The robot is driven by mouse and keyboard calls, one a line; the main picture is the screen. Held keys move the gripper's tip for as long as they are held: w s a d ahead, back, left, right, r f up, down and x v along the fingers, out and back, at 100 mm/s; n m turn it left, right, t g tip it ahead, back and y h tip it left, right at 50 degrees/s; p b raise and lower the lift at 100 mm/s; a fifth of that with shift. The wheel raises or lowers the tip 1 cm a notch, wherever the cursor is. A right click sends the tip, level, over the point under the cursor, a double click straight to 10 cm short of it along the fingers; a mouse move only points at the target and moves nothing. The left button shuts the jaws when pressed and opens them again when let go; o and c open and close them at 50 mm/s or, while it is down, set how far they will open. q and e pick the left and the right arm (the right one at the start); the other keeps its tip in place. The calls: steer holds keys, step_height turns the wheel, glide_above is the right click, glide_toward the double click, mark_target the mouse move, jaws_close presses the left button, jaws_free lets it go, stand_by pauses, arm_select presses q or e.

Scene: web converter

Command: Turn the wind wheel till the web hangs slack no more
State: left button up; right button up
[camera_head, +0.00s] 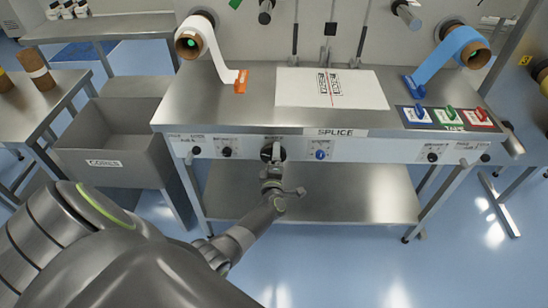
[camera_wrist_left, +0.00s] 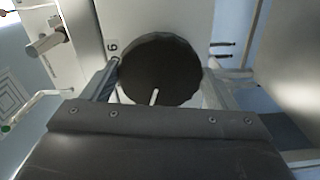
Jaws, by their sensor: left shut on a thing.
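A dark round wheel with a white pointer line (camera_wrist_left: 160,65) fills the middle of the left wrist view. In the head view it sits on the front panel of the steel splice table (camera_head: 225,120), mostly hidden by my left gripper (camera_head: 271,158). My left gripper is shut on this wheel, one finger at each side of it. A white printed sheet (camera_head: 300,88) with a red line lies flat on the table top. I cannot make out a hanging slack web in these views. My right gripper is not in view.
Small knobs (camera_head: 226,152) and a blue dial (camera_head: 320,155) sit on the same panel. A white roll (camera_head: 190,42) and a blue roll (camera_head: 466,42) are above the table. A grey cores bin (camera_head: 105,163) stands left. The floor in front is clear.

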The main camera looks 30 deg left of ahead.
arm_select(q)
steer(key=shift+f+m, duration=0.1)
steer(key=shift+m, duration=0.7)
steer(key=o, duration=0.9)
steer(key=shift+o, duration=0.2)
steer(key=shift+p, duration=0.3)
steer(key=v, duration=1.7)
steer(key=shift+s+d+b, duration=0.15)
steer(key=shift+d+b, duration=0.1)
steer(key=shift+b, duration=0.1)
